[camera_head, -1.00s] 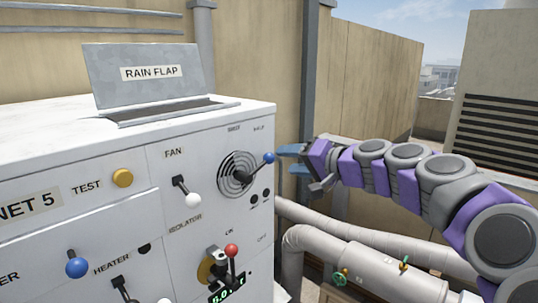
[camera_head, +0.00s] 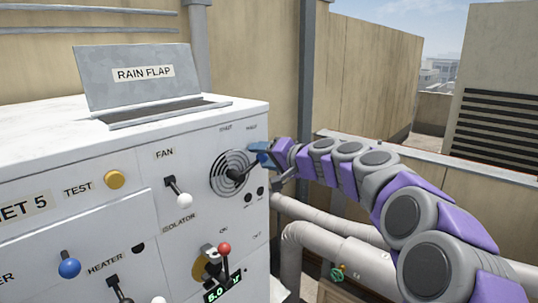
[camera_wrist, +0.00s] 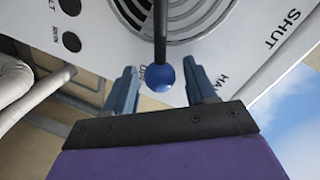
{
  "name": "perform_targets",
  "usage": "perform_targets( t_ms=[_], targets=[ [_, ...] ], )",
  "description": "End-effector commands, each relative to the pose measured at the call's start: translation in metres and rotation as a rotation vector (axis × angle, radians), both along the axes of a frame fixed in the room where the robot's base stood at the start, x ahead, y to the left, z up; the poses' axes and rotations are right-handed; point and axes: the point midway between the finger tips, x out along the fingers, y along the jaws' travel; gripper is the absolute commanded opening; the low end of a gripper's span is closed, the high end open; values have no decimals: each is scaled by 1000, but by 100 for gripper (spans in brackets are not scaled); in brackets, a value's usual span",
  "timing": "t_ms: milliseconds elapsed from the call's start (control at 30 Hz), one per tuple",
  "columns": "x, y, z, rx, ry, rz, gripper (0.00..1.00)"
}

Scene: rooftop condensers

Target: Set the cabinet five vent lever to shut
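The vent lever is a black arm (camera_head: 248,168) with a blue ball knob on the round slotted vent (camera_head: 228,175) of the white cabinet marked 5. The lever points right and slightly up. SHUT and HALF labels sit above the vent. In the wrist view the blue knob (camera_wrist: 160,76) lies beside a partly hidden label that seems to read OPEN; HALF and SHUT are to its right. My gripper (camera_head: 262,154) is at the knob. In the wrist view my gripper (camera_wrist: 163,85) is open, one finger on each side of the knob, with gaps showing.
A fan switch (camera_head: 178,190), a red-knobbed lever (camera_head: 225,249) and a yellow test button (camera_head: 114,180) are nearby on the cabinet front. A raised rain flap (camera_head: 140,77) stands on top. Grey pipes (camera_head: 330,240) run below my arm.

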Motion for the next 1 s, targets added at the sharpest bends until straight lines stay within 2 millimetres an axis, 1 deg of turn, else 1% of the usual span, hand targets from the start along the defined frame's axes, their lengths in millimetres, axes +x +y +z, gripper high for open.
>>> perform_targets(
  t_ms=[33,67,300,567,1000],
  targets=[
    [-1,1,0,-1,-1,0,51],
    [-1,1,0,-1,0,1,48],
    [-2,7,-1,-4,0,2,25],
    [-1,8,-1,-5,1,3,0],
    [-1,11,-1,-17,-13,4,0]
  ],
)
